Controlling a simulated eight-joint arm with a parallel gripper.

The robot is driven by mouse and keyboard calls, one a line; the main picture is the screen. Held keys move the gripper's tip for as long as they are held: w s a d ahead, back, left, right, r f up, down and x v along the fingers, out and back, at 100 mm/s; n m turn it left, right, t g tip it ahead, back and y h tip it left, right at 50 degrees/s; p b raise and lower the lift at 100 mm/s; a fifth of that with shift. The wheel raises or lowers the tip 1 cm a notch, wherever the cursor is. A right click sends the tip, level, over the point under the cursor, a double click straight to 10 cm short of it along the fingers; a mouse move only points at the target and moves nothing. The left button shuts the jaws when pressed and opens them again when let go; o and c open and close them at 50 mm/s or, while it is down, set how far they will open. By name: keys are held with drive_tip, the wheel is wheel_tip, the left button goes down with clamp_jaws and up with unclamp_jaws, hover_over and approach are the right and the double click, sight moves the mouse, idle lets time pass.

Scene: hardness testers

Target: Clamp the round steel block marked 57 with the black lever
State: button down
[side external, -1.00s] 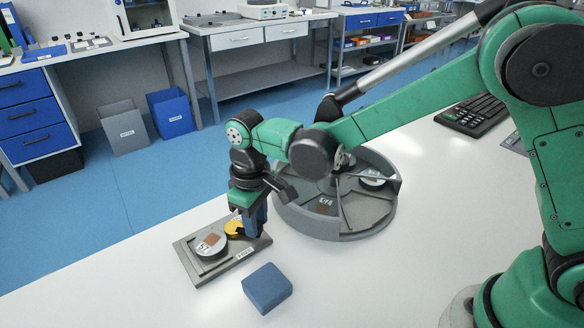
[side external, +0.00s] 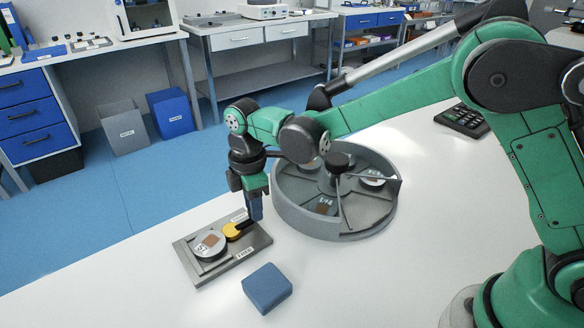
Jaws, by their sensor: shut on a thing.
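The round steel block marked 57 (side external: 209,245) lies face up on the left part of a grey base plate (side external: 215,269). A brown square shows on its top. A yellow round pad (side external: 232,230) sits at the block's right edge; I cannot tell whether it presses on the block. A short black lever (side external: 244,225) runs from the pad toward my gripper. My gripper (side external: 256,211) points down at the plate's back right, shut on the black lever. The fingers partly hide the lever's end.
A round grey divided tray (side external: 334,234) with several marked blocks stands right behind the plate. A blue block (side external: 267,288) lies on the white table in front of the plate. A black keypad (side external: 462,120) lies farther back.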

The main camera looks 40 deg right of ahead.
drive_tip(key=shift+w+a+n, duration=0.1)
drive_tip(key=shift+w+n, duration=0.25)
drive_tip(key=shift+n, duration=0.75)
drive_tip(key=c, duration=0.6)
unclamp_jaws()
drive_tip(key=shift+r, duration=0.15)
drive_tip(key=shift+r, duration=2.7)
